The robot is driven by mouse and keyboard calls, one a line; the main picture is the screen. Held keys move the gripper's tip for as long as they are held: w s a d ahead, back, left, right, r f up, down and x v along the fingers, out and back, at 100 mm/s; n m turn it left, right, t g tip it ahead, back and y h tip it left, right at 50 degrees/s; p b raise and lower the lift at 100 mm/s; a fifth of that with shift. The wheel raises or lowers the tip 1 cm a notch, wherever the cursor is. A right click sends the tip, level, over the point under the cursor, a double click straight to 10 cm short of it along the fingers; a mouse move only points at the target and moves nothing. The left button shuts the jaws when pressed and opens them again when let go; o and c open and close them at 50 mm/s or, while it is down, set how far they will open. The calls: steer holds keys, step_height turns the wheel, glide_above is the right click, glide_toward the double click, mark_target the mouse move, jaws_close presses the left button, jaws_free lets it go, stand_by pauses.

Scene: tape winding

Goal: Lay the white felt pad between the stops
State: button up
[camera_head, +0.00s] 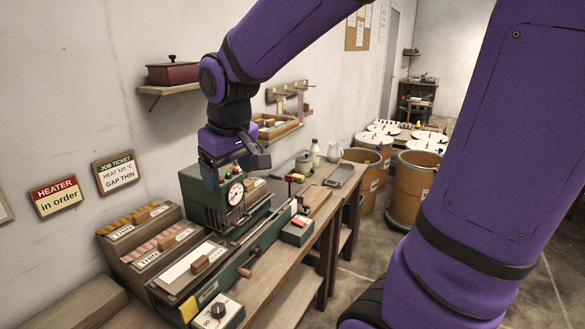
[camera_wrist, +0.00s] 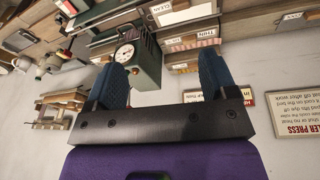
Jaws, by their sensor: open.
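I cannot make out the stops. My gripper (camera_head: 233,168) is open and empty, above and beside the green press with a round dial (camera_head: 236,193). In the wrist view my open fingers (camera_wrist: 160,66) frame the press (camera_wrist: 147,62), with nothing between them.
Stepped racks (camera_head: 160,244) with labelled strips stand left of the press. A control box with a dark knob (camera_head: 218,311) sits at the front. A small red-topped box (camera_head: 297,230), a bottle (camera_head: 315,147) and a white jug (camera_head: 334,152) stand along the bench.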

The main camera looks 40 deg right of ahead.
steer(key=s+d+r+t, duration=0.1)
steer(key=s+r, duration=0.1)
steer(key=s, duration=0.5)
steer(key=s+d+r+m+t, duration=0.1)
steer(key=s+r, duration=0.1)
steer(key=s, duration=0.6)
steer(key=shift+s+d+r+m, duration=0.15)
steer(key=shift+s+r+m, duration=0.05)
steer(key=shift+r+m, duration=0.15)
